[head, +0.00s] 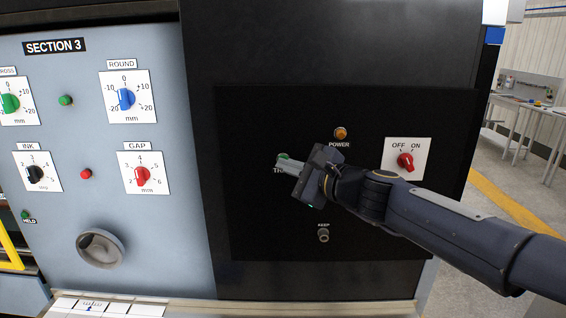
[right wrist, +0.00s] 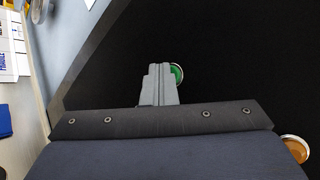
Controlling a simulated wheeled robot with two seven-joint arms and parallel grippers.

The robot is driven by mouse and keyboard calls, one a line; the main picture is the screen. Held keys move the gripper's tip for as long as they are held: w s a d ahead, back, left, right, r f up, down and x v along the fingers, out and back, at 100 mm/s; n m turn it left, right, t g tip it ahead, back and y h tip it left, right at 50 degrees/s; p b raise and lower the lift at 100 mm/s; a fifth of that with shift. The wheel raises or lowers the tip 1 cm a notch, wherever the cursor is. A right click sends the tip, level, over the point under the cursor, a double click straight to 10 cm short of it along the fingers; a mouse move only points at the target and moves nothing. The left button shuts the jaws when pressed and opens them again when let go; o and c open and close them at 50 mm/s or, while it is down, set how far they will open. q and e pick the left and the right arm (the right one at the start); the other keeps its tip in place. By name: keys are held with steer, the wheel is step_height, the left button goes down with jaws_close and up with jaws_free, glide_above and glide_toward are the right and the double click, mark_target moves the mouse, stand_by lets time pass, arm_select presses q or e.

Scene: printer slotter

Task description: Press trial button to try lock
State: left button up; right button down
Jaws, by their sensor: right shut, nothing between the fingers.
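The green trial button (head: 284,156) is on the black panel, above a label that my right gripper partly hides. My right gripper (head: 281,166) is shut and empty, with its fingertips right at the button. In the right wrist view the closed fingertips (right wrist: 159,68) overlap the left part of the green button (right wrist: 178,73). I cannot tell whether they touch it or whether it is pressed in. My left gripper is not in view.
An orange POWER button (head: 341,134) and a red OFF/ON knob (head: 405,161) sit right of my gripper. A KEEP button (head: 323,236) is below it. The grey SECTION 3 panel (head: 60,130) with knobs and a handwheel (head: 101,249) is at the left.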

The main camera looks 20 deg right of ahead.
steer(key=shift+s, duration=0.15)
steer(key=shift+s+a, duration=0.3)
steer(key=shift+s, duration=0.5)
steer(key=shift+b, duration=0.3)
steer(key=s, duration=0.2)
steer(key=s+a, duration=0.1)
steer(key=s, duration=0.1)
steer(key=shift+s+a, duration=0.2)
steer(key=shift+s, duration=0.2)
steer(key=s+d+f+n+g+h, duration=0.2)
steer(key=s+f+n+g, duration=0.2)
steer(key=s+f+n, duration=0.5)
steer(key=s+d+f+n+g+h, duration=0.2)
steer(key=s+f+n+g, duration=0.3)
steer(key=s+f+n, duration=0.4)
steer(key=s+d+f, duration=0.1)
steer(key=s+f, duration=0.6)
steer(key=shift+s+f+h, duration=0.2)
steer(key=shift+s+h, duration=0.05)
steer(key=shift+h, duration=0.05)
